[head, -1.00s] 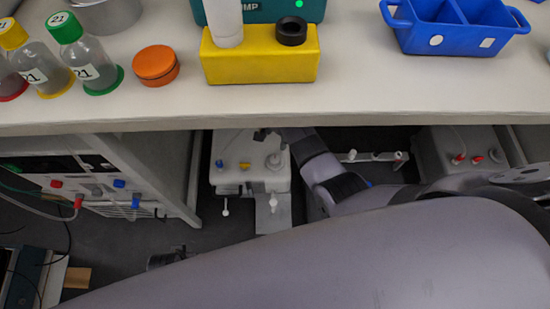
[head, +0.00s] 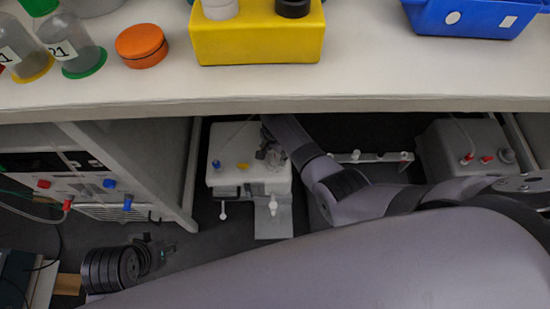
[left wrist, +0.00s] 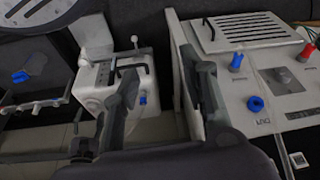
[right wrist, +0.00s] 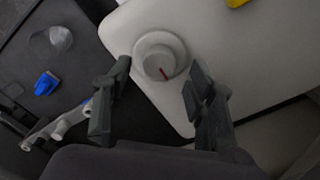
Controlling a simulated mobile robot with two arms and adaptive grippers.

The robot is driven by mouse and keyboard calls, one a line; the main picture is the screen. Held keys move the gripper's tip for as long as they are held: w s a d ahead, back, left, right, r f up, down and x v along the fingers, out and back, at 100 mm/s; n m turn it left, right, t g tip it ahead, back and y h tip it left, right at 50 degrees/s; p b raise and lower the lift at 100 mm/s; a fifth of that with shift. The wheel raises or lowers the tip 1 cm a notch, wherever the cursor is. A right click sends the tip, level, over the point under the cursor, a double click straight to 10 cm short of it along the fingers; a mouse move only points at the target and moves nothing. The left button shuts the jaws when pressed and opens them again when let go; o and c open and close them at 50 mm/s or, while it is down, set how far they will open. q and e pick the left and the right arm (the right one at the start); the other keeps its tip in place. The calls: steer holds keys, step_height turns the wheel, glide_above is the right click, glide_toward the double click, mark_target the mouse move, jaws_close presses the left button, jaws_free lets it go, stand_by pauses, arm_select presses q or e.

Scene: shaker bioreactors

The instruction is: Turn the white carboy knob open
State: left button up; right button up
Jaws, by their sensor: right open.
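The white carboy (head: 225,170) stands below the bench, with small blue and yellow fittings on top and white taps at its front. My right gripper (right wrist: 158,75) is open, with one finger on each side of the knob. I cannot tell whether the fingers touch it. In the head view, my right gripper (head: 269,150) mostly hides the knob. My left gripper (head: 165,250) is low at left; its fingers are apart and empty in the left wrist view (left wrist: 163,75).
The bench edge (head: 350,103) overhangs the carboy. A control panel with red and blue knobs (head: 85,190) stands at left. Another white container (head: 440,155) with red fittings is at right. Bottles, an orange lid (head: 141,44) and a blue tray (head: 470,18) sit on the bench.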

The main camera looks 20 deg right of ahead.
mark_target(275, 160)
steer(key=shift+f, duration=1.05)
arm_select(q)
steer(key=shift+s+r, duration=0.3)
steer(key=shift+r, duration=0.15)
arm_select(e)
steer(key=c, duration=1.1)
steer(key=shift+c, duration=0.2)
